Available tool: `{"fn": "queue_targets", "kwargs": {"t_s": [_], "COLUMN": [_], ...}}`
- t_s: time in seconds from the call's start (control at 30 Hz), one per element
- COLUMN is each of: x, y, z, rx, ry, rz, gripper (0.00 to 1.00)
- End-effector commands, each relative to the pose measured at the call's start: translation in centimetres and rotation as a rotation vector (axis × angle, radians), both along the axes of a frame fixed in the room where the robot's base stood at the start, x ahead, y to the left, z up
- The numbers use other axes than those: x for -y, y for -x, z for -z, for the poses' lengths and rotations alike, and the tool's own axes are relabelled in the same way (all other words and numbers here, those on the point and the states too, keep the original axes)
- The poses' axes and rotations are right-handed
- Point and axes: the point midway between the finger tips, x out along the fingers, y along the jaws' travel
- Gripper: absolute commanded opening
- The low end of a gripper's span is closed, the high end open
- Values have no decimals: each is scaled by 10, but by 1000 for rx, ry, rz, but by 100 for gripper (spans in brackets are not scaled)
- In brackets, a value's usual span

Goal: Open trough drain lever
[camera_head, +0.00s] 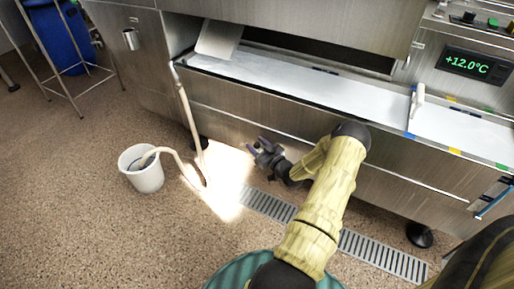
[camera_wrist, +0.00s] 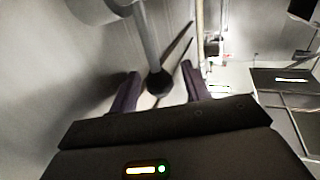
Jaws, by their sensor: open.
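In the wrist view, a grey rod with a black ball knob, apparently the drain lever (camera_wrist: 157,80), reaches down between the two fingers of my gripper (camera_wrist: 160,72). The fingers are apart, one on each side of the knob, with visible gaps. I cannot tell how far the knob is from them in depth. In the head view my gripper (camera_head: 263,150) is low in front of the steel trough (camera_head: 270,80), near its lower front panel. I cannot make out the lever in that view.
A pale hose (camera_head: 186,115) runs from the trough's left end to the floor and into a white bucket (camera_head: 143,173). A floor grate (camera_head: 385,257) lies below the trough. A white handle (camera_head: 417,98) stands on the trough's right side. The floor at left is mostly open.

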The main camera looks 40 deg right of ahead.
Motion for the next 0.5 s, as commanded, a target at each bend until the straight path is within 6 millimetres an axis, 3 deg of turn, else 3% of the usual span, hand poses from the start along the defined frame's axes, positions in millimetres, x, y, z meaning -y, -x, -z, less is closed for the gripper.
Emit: {"fn": "queue_targets", "kwargs": {"t_s": [0.2, 0.43, 0.5], "x": [0, 0, 0], "y": [0, 0, 0], "z": [0, 0, 0], "rx": [0, 0, 0], "ry": [0, -1, -1], "rz": [0, 0, 0], "gripper": [48, 4, 0]}}
